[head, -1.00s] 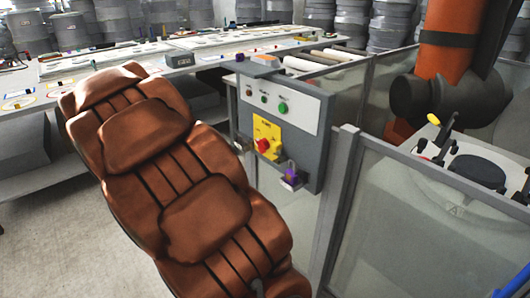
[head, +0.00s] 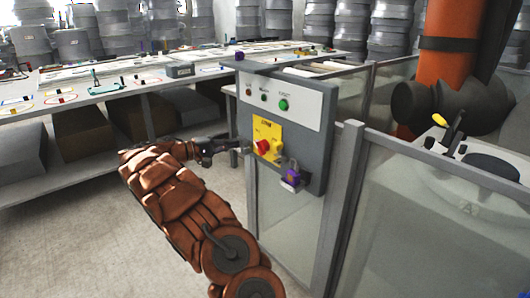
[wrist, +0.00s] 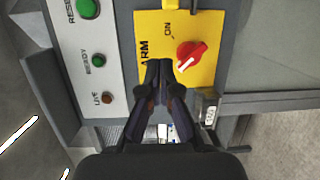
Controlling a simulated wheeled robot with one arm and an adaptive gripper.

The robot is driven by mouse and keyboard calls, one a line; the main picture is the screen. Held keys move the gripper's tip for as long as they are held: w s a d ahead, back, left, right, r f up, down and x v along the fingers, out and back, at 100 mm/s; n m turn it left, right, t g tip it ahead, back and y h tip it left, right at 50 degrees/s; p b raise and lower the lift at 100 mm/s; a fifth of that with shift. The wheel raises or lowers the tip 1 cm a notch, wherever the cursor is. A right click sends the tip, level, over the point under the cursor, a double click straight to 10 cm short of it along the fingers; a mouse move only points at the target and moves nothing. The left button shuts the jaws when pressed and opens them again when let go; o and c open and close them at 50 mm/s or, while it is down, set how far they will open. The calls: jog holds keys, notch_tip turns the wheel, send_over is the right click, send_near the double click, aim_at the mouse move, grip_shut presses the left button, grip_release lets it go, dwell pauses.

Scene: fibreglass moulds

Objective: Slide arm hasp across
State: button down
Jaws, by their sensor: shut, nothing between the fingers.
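The grey control box (head: 318,150) carries a yellow plate (head: 268,128) with a red rotary switch (head: 263,147). A small labelled grey metal piece, which may be the arm hasp (wrist: 209,107), sits beside the plate at its lower right in the wrist view. My gripper (head: 238,149) is shut and empty at the left edge of the box. In the wrist view its fingertips (wrist: 160,68) overlap the yellow plate, left of the red switch (wrist: 191,55); contact cannot be told.
A purple padlock (head: 291,178) hangs low on the box front. Green and red indicators (head: 283,104) sit on the white panel above. A clear fence panel (head: 415,225) stands at the right, and a long workbench (head: 135,84) lies behind. Open floor is at left.

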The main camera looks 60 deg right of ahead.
jog(key=shift+w+d+f+h, duration=0.15)
jog(key=shift+w+d+f, duration=0.2)
jog(key=shift+f, duration=0.2)
jog(key=shift+w+d+f+h, duration=0.15)
jog(key=shift+w+d+f, duration=0.2)
jog(key=shift+f, duration=0.15)
jog(key=x, duration=1)
jog(key=shift+s+a, duration=0.1)
jog(key=shift+s, duration=0.05)
jog(key=shift+s+a+b, duration=0.2)
jog(key=shift+s+a, duration=0.05)
jog(key=shift+s, duration=0.7)
jog(key=shift+s+a+b, duration=0.15)
jog(key=shift+s+a, duration=0.1)
jog(key=shift+s, duration=0.7)
